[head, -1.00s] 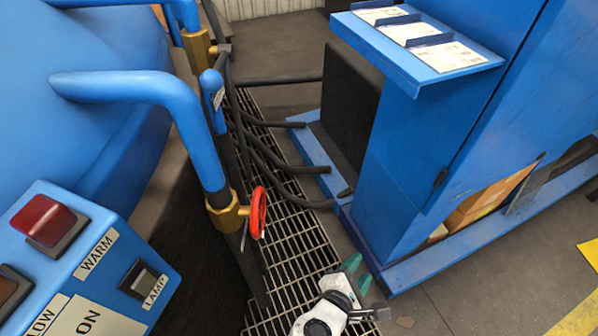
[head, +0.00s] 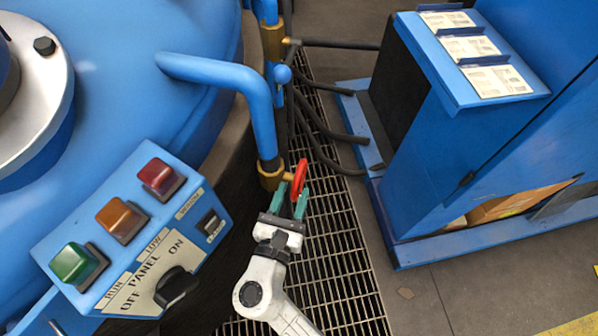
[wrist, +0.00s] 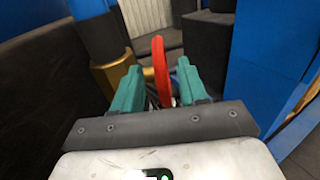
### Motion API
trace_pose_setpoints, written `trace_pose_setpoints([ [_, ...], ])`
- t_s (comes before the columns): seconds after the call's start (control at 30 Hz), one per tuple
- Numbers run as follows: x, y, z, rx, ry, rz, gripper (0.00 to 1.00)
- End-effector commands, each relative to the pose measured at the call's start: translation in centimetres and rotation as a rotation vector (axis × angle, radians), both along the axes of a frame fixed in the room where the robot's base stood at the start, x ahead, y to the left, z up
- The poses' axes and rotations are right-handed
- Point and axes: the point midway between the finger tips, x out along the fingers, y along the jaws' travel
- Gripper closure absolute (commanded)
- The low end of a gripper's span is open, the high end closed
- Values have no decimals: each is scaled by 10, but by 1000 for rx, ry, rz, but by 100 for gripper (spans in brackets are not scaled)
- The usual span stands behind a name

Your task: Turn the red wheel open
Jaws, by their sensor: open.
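The red wheel (head: 299,179) sits on a brass valve (head: 271,176) at the lower end of a blue pipe (head: 262,110). It is seen nearly edge-on. My gripper (head: 291,202) is open, with its green fingers just below the wheel in the head view. In the wrist view the wheel (wrist: 161,70) stands upright between the two fingers of my gripper (wrist: 157,82), with a gap on each side. The brass valve (wrist: 128,92) is partly hidden behind the left finger there.
A blue control panel (head: 135,240) with red, orange and green buttons is at the left, on the large blue furnace (head: 110,90). A blue cabinet (head: 430,185) stands at the right. Black hoses (head: 322,130) run over the floor grating (head: 335,245).

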Motion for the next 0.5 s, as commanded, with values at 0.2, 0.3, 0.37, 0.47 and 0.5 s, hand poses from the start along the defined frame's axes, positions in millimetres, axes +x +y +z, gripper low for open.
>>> trace_pose_setpoints([
  [0.2, 37, -7, 0, 1, -1, -2, 57],
  [0.3, 47, -9, 0, 2, 0, -2, 57],
  [0.37, 51, -10, 1, 2, -1, -2, 57],
  [0.47, 55, -11, 0, 2, 0, 0, 57],
  [0.5, 56, -11, 0, 1, 0, 0, 57],
])
